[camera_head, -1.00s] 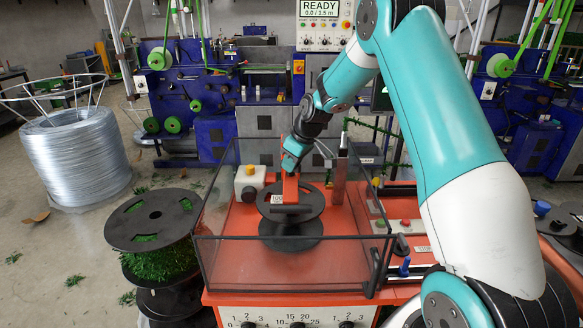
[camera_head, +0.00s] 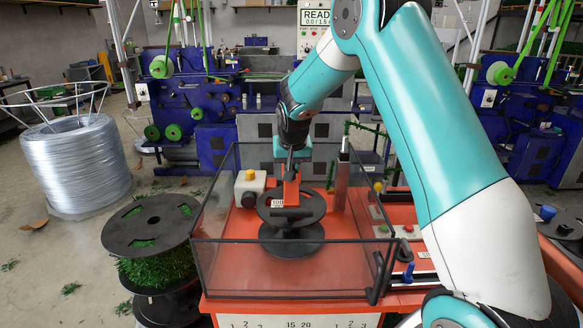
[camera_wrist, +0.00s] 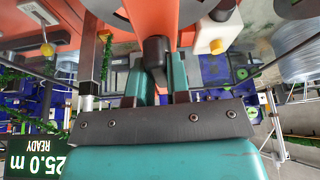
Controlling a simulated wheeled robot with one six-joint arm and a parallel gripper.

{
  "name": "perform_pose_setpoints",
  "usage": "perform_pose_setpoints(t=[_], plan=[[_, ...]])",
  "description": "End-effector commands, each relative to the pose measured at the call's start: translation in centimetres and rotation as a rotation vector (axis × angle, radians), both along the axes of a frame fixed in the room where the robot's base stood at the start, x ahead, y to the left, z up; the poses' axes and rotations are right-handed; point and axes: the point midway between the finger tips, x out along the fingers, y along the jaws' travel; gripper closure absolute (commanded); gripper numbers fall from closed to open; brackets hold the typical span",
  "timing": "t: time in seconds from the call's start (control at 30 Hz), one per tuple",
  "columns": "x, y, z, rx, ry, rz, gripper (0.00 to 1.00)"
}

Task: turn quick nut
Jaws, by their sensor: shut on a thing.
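The black spool (camera_head: 318,205) lies flat inside the clear-walled box on the orange machine, with an orange upright piece (camera_head: 291,190) at its centre. My gripper (camera_head: 291,165) points down over this centre. In the wrist view, my gripper's teal fingers (camera_wrist: 156,78) are shut on a dark knob-like part (camera_wrist: 155,50), which I take to be the quick nut. Its lower end and its seat on the spool's axle are hidden. Part of the spool's grey flange (camera_wrist: 240,8) shows at the top of the wrist view.
Clear walls with a dark frame (camera_head: 215,262) surround the spool. A white box with a yellow top (camera_head: 250,186) stands left of it, and a metal post (camera_head: 342,178) stands right. A spool with green tinsel (camera_head: 150,225) is outside at left.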

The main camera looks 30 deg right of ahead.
Motion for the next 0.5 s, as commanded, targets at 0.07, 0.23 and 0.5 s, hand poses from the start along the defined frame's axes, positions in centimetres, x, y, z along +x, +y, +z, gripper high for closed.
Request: perform_pose_setpoints(t=[0.07,0.23,0.5], plan=[[0.14,0.10,0.03,-0.002,-0.004,-0.069,1.00],[0.19,0.16,0.00,-0.001,-0.003,-0.229,1.00],[0.22,0.15,0.01,0.000,-0.003,-0.457,1.00]])
